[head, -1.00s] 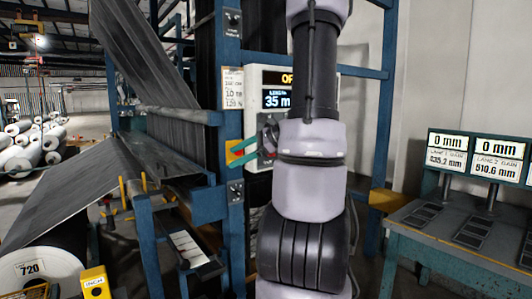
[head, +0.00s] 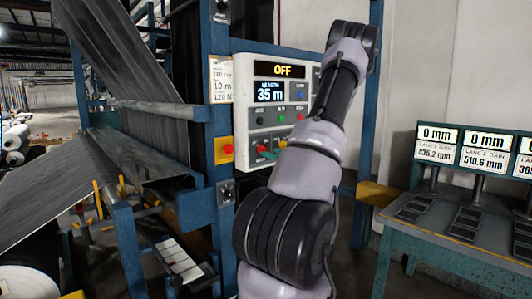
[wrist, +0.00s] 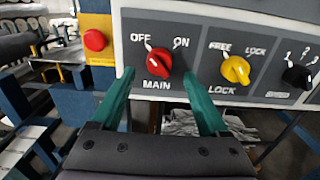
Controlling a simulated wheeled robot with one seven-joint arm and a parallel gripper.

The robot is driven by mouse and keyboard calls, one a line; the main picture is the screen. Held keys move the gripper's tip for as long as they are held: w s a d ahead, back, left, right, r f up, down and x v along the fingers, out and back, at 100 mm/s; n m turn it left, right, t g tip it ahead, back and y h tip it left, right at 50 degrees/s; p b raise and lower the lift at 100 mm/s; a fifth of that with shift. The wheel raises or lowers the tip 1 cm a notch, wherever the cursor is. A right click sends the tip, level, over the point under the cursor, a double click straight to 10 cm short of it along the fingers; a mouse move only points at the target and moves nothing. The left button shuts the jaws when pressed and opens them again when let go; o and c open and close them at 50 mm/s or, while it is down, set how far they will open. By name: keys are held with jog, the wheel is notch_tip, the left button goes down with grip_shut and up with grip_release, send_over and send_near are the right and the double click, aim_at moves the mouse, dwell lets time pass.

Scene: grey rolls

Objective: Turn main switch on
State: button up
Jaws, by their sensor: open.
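The main switch is a red rotary knob (wrist: 158,65) under OFF and ON labels in the wrist view, with MAIN written below it. Its pale mark appears to point toward OFF. The control panel (head: 243,75) shows OFF on its top display in the head view. My gripper (wrist: 158,74) is open, with one green finger left of the knob and one right of it. Whether the fingers touch the knob I cannot tell.
A yellow LOCK knob (wrist: 235,69) and a black selector (wrist: 297,75) sit right of the main switch. A red button (wrist: 95,40) on a yellow plate is to its left. Blue frame posts (head: 219,110) stand beside the panel. A table with displays (head: 435,230) is at right.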

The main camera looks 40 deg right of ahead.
aim_at(266, 149)
jog(key=shift+w+a, duration=0.2)
jog(key=shift+w, duration=1.9)
grip_shut()
